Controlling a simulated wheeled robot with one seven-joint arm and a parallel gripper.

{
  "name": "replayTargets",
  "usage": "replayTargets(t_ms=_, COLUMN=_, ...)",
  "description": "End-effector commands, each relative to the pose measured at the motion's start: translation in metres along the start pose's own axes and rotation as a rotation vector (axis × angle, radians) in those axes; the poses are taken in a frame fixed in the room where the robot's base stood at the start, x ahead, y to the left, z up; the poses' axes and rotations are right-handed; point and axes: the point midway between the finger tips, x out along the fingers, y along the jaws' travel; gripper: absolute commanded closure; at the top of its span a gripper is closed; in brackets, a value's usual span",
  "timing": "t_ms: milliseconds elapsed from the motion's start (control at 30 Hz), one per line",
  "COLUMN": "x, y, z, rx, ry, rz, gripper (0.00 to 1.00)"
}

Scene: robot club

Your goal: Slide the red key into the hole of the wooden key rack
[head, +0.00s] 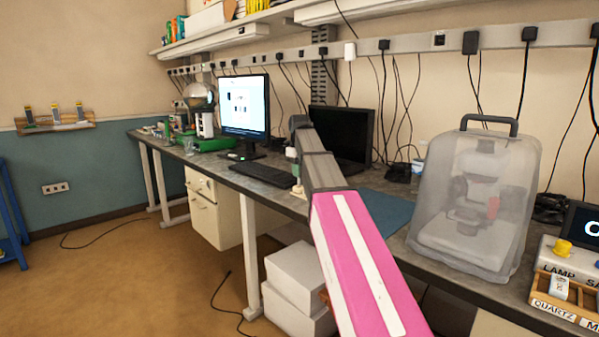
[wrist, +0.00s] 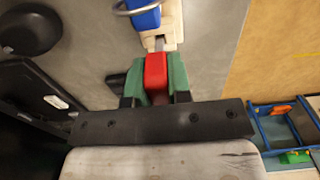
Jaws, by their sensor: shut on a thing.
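The red key (wrist: 155,70) is held between the green fingertips of my gripper (wrist: 154,80) in the wrist view. Its short grey shaft (wrist: 158,44) points up the picture to the pale wooden key rack (wrist: 172,28). The shaft tip meets the edge of the wood; I cannot tell whether it is inside the hole. A blue piece with a metal ring (wrist: 146,15) sits at the rack, just beyond the red key. In the head view, my gripper (head: 292,155) is small and partly hidden by my arm, over the bench by the keyboard; the red key cannot be made out.
White boxes (head: 297,280) stand below. In the wrist view, a blue frame (wrist: 268,135) stands on the floor at right.

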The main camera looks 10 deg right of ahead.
Motion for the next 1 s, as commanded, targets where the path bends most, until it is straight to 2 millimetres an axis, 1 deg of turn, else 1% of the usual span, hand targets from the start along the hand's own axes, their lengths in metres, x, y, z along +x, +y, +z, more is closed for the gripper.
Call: replayTargets(t_ms=1000, x=0.011, y=0.0, z=0.0, rx=0.0, ry=0.0, rz=0.0, gripper=1.0)
